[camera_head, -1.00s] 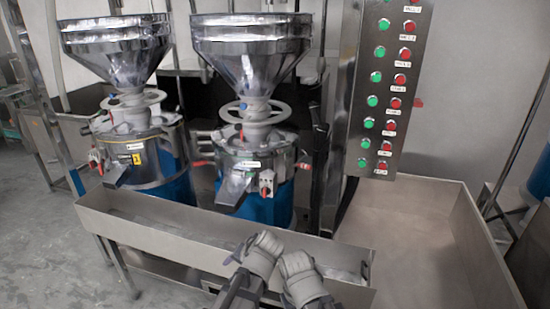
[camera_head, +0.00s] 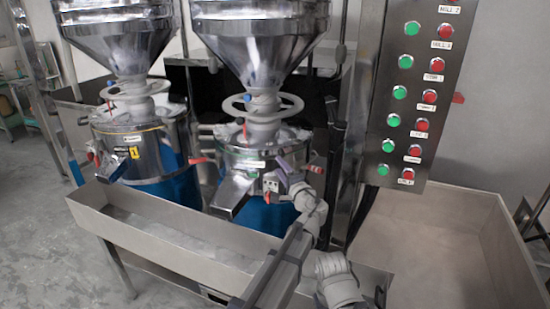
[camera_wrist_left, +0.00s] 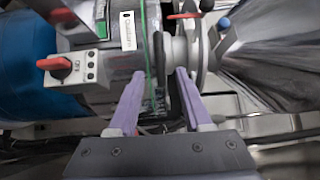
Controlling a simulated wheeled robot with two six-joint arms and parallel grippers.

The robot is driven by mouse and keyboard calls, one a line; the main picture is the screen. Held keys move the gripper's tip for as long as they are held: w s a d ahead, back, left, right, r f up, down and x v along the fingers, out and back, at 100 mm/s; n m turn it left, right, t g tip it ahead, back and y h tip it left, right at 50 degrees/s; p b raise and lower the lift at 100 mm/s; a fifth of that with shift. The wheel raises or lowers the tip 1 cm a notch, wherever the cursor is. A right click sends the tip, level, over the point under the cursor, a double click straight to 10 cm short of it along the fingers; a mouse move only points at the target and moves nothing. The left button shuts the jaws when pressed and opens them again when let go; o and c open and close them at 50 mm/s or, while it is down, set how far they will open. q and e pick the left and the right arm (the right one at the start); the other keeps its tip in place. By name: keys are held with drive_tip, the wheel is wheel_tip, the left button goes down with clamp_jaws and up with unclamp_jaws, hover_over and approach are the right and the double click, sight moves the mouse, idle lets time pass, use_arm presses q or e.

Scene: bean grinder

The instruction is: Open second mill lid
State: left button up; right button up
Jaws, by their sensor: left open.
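Two mills stand side by side, each with a steel hopper, a handwheel and a round steel body on a blue base. My left gripper (camera_head: 283,168) is at the right front of this mill's body.
A long steel trough (camera_head: 180,235) runs in front of the mills. A button panel (camera_head: 415,90) with green and red buttons stands at the right, above a wide metal bin (camera_head: 430,240). The left mill (camera_head: 140,140) stands close by.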

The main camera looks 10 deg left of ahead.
sight(273, 158)
use_arm(q)
drive_tip(key=x, duration=0.7)
drive_tip(key=shift+w+a, duration=0.2)
drive_tip(key=shift+w, duration=0.1)
drive_tip(key=shift+c, duration=0.3)
clamp_jaws()
idle(0.8)
